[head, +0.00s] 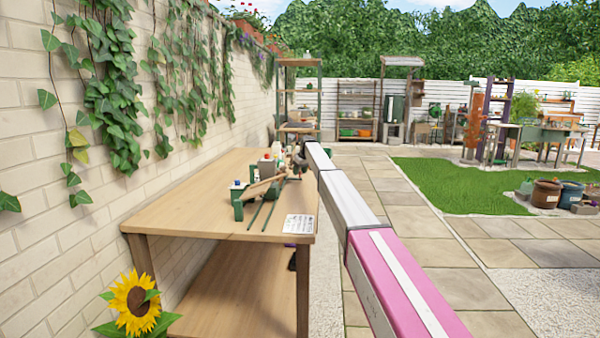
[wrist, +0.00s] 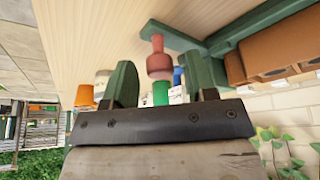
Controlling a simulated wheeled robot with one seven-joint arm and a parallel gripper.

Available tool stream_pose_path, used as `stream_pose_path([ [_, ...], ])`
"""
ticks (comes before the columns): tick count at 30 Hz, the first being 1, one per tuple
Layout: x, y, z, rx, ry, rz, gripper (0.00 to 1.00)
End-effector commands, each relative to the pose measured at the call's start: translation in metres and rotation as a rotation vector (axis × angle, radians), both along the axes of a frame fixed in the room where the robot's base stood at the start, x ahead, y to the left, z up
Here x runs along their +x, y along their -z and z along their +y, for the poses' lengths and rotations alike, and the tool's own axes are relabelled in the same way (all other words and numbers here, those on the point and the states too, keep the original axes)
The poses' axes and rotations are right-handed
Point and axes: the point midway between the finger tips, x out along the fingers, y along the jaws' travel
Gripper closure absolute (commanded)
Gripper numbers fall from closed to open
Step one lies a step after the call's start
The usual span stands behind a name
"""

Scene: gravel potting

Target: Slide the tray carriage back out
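In the wrist view my gripper (wrist: 165,66) has two green fingers spread apart. A red knob (wrist: 158,62) shows in the gap between them, with clear space on both sides; I cannot tell its depth relative to the fingertips. A green frame (wrist: 180,38) runs behind it to the upper right, and a green-edged holder with brown pots (wrist: 275,55) is at the right. The tray carriage cannot be told for sure from the frame. In the head view the green apparatus with two thin rails (head: 262,212) sits on the wooden bench, and my gripper (head: 297,163) is at its far right end.
The wooden bench (head: 190,200) stands along a brick wall (head: 40,150). A white printed sheet (head: 298,224) lies near its front right edge. Bottles and small containers (head: 277,152) stand behind the apparatus. The bench's left part is bare. Paving is open to the right.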

Motion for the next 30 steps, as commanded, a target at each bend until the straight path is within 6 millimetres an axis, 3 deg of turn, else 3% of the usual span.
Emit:
stream_pose_path([
  [8,-0.003,-0.010,-0.003,0.001,0.000,-0.001,0.48],
  [24,-0.028,-0.091,-0.026,0.000,0.000,-0.001,0.48],
  [30,-0.031,-0.100,-0.028,0.000,0.000,0.000,0.48],
])
